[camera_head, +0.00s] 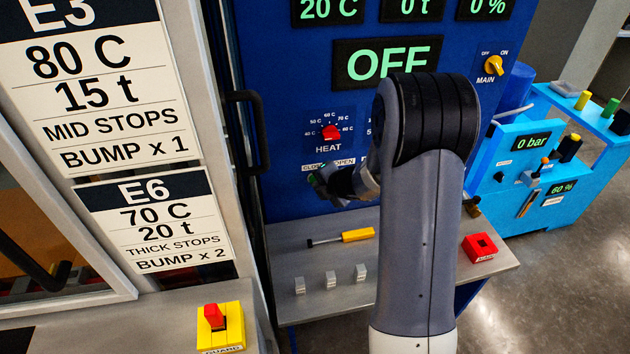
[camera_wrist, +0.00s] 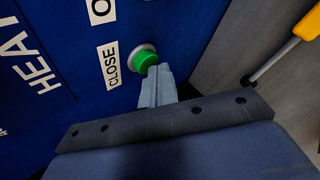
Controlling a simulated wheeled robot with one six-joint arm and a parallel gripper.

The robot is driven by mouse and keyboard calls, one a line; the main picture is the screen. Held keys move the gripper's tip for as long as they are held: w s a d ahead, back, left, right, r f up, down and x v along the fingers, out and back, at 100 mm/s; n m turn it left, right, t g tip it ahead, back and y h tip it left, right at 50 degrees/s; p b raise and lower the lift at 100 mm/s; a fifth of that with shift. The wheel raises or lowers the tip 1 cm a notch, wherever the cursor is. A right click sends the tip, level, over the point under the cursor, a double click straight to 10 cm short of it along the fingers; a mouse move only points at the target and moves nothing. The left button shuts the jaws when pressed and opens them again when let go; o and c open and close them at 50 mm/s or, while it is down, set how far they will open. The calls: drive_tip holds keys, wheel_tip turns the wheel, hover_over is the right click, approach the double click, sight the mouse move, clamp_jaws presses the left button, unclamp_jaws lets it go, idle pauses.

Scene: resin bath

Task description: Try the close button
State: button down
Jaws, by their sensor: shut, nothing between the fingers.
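The close button is a round green button (camera_wrist: 145,59) in a pale ring on the blue panel, beside a white "CLOSE" label (camera_wrist: 109,64) in the wrist view. My gripper (camera_wrist: 160,72) is shut and empty, its fingertips at the button's lower edge in that view. I cannot tell whether they touch it. In the head view my gripper (camera_head: 325,186) is at the panel below the "CLOSE" and "OPEN" labels, and it and my arm hide most of the button area.
The blue panel (camera_head: 290,60) has a red HEAT knob (camera_head: 331,133), an "OFF" display (camera_head: 387,63) and a yellow MAIN switch (camera_head: 494,65).

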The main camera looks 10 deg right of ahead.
drive_tip(key=shift+w, duration=0.3)
drive_tip(key=shift+s, duration=0.1)
idle(0.4)
drive_tip(key=shift+s+b, duration=0.35)
drive_tip(key=shift+s, duration=0.5)
drive_tip(key=s+b, duration=0.2)
drive_tip(key=s, duration=0.3)
idle(0.6)
